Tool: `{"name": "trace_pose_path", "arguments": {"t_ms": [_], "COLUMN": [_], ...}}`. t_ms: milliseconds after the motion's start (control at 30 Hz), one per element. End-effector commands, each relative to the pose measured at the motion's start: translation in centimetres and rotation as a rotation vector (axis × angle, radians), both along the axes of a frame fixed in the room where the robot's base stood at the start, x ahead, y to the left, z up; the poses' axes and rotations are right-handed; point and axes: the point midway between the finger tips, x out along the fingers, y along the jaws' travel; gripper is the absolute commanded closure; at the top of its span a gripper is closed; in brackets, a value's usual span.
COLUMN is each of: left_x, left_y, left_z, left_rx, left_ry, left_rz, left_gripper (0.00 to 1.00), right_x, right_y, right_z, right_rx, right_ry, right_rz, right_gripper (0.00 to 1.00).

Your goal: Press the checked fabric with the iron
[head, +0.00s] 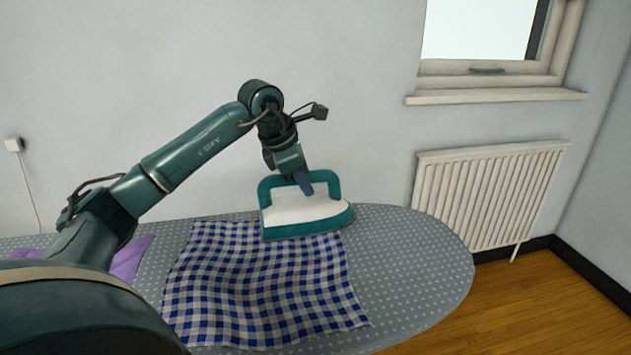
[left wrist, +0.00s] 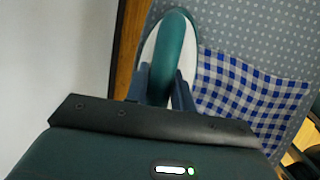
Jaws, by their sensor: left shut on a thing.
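The blue-and-white checked fabric (head: 262,290) lies spread on the ironing board, with soft waves across it. It also shows in the left wrist view (left wrist: 250,95). The teal and white iron (head: 305,210) is at the fabric's far right edge, its tip pointing right. I cannot tell whether its sole touches the cloth. My left gripper (head: 304,186) is shut on the iron's teal handle (left wrist: 172,55), with a finger on each side in the left wrist view. My right gripper is not in view.
The dotted grey ironing board (head: 415,265) has bare room to the right of the fabric. A purple cloth (head: 130,260) lies at the left, partly behind my arm. A white radiator (head: 490,195) and a window sill (head: 495,97) are on the wall beyond.

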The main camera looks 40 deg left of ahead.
Motion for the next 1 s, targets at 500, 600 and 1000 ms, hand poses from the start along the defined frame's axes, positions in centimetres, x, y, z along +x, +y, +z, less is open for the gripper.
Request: {"name": "trace_pose_path", "arguments": {"t_ms": [500, 600, 1000], "left_x": [-3.6, -4.2, -6.7], "left_y": [3.0, 3.6, 5.7], "left_z": [-0.7, -0.7, -0.7], "left_rx": [0.007, 0.006, 0.006], "left_ry": [0.014, 0.013, 0.015], "left_rz": [0.002, 0.002, 0.001], "left_gripper": [1.0, 1.0, 1.0], "right_x": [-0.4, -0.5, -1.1], "right_y": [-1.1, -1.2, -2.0], "right_z": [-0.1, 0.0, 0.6], "right_rx": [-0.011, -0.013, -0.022], "right_ry": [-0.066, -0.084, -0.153], "right_rz": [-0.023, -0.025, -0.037], "right_gripper": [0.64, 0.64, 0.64]}}
